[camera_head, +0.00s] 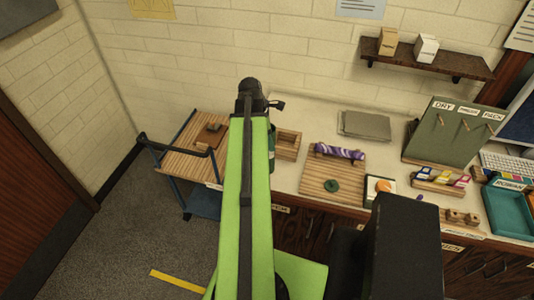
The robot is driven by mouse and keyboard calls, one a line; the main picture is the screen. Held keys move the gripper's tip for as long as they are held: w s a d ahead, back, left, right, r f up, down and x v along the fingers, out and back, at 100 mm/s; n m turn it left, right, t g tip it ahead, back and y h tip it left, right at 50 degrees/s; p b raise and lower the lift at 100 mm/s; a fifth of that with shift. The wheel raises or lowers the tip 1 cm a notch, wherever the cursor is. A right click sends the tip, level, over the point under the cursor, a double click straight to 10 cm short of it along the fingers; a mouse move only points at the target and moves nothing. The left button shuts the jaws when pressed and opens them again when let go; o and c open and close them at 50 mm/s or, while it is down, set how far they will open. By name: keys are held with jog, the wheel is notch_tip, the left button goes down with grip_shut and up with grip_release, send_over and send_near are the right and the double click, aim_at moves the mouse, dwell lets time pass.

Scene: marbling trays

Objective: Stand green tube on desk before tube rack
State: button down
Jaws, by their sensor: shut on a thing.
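My bright green arm reaches up the middle of the view, and the black end of my gripper (262,102) shows at its far tip, above the left end of the desk. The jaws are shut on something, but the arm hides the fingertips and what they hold. A dark green upright thing (272,148) shows just right of the arm, partly covered; I cannot tell whether it is the green tube. A wooden rack (440,182) with several small coloured tubes stands on the right part of the desk (291,190); it is likely the tube rack.
A slatted board (333,189) carries a purple roll (339,152) and a green ring. A wooden box (287,144), grey sheets (365,125), a holed wooden block (462,218) and a teal tray (510,210) also occupy the desk. A wooden cart (182,165) stands left.

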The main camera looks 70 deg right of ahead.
jog(key=f+b, duration=0.2)
jog(key=w+f+b, duration=0.1)
jog(key=f+b, duration=0.1)
jog(key=f, duration=0.1)
jog(key=shift+w+f, duration=0.1)
jog(key=shift+w, duration=0.05)
jog(key=c, duration=0.6)
grip_release()
jog(key=p+v, duration=1.1)
jog(key=v, duration=0.1)
jog(key=shift+w+r, duration=0.1)
jog(key=shift+r, duration=0.15)
